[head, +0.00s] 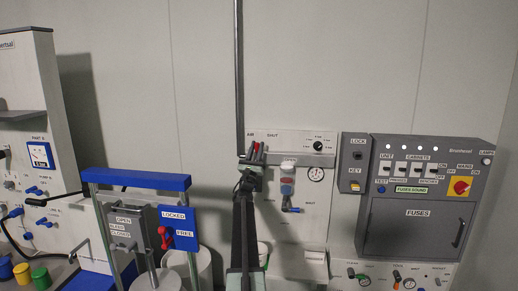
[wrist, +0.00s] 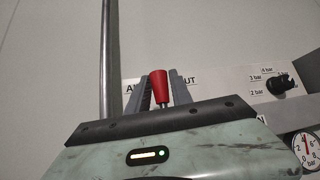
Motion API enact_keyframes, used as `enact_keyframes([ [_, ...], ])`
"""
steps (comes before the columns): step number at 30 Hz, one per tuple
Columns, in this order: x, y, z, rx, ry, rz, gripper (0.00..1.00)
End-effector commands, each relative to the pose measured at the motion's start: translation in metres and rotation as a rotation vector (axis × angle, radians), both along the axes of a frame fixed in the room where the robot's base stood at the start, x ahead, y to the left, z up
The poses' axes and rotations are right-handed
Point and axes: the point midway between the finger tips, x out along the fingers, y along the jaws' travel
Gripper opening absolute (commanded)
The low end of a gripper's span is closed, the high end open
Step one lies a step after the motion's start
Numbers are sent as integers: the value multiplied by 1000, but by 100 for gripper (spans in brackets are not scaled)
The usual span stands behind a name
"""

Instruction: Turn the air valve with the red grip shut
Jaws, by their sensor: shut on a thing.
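The air valve's red grip (wrist: 159,86) stands upright on a metal stem between the two grey fingers of my gripper (wrist: 158,90) in the wrist view. My gripper is shut on it. In the head view my gripper (head: 253,155) is at the left part of a pale panel strip labelled AIR and SHUT, and a bit of the red grip (head: 257,149) shows between the fingers. The valve body is hidden behind my gripper. In the wrist view my gripper covers the middle of the label plate (wrist: 205,88).
A black pressure knob (wrist: 280,84) with bar marks and a round gauge (wrist: 304,147) lie to the right. A dark vertical pipe (head: 239,75) rises just behind my gripper. The fuse cabinet (head: 417,212) is further right. A blue frame (head: 137,180) with a red lever stands left.

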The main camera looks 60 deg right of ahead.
Motion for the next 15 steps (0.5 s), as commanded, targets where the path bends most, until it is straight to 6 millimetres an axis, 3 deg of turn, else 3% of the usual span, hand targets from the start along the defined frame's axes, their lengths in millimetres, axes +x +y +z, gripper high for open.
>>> enact_keyframes([
  [5, 6, 0, 1, 1, 8, 5, 0],
  [6, 7, 1, 1, 1, 8, 6, 32],
  [8, 7, 1, 1, 1, 7, 6, 48],
  [15, 6, 2, 0, 1, 3, 6, 48],
])
